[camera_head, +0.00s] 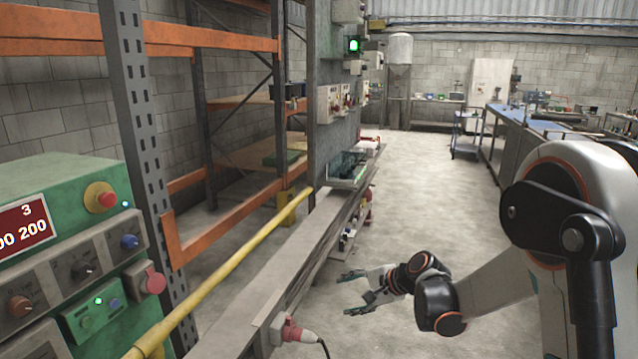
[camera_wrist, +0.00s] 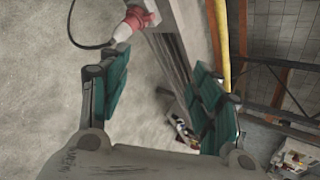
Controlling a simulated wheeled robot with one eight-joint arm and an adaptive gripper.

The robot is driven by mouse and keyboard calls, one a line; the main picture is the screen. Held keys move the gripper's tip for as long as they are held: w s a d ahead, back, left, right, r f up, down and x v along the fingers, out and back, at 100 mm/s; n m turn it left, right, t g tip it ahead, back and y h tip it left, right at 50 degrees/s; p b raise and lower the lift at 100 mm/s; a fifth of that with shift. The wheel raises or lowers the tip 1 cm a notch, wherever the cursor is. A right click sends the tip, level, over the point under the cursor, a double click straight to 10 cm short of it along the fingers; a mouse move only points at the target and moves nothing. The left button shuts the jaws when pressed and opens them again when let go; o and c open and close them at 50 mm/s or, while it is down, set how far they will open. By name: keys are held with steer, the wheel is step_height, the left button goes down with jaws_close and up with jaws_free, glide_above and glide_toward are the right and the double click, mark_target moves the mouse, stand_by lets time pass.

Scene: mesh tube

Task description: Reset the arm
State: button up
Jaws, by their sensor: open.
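My gripper (camera_head: 352,291) is in the lower middle of the head view, at the end of my arm, which reaches in from the right. Its two fingers are spread apart and point left toward the long grey bench (camera_head: 262,297). In the wrist view the two teal finger pads of my gripper (camera_wrist: 160,92) stand wide apart with nothing between them. The bench edge and bare floor show beyond the fingers. My gripper is apart from the bench and holds nothing.
A red plug connector (camera_head: 292,331) with a black cable is at the bench's near end; it also shows in the wrist view (camera_wrist: 132,24). A yellow rail (camera_head: 240,258) runs beside the bench. A green control panel (camera_head: 60,215) stands at left. The central floor (camera_head: 425,185) is clear.

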steer(key=s+d+r+n+h, duration=0.2)
steer(key=s+r+n, duration=0.1)
steer(key=s+r, duration=0.5)
steer(key=s+d+r+n+h, duration=0.1)
steer(key=s+d+n+h, duration=0.1)
steer(key=s, duration=0.6)
steer(key=s+d+r+n+h, duration=0.1)
steer(key=s+d+n, duration=0.3)
steer(key=s, duration=0.5)
steer(key=s+d+r+n+h, duration=0.2)
steer(key=s+d+n, duration=0.1)
steer(key=s, duration=0.6)
steer(key=shift+s+r+n+t+h, duration=0.15)
steer(key=shift+s+n+t+h, duration=0.15)
steer(key=shift+t, duration=0.1)
steer(key=shift+w, duration=0.1)
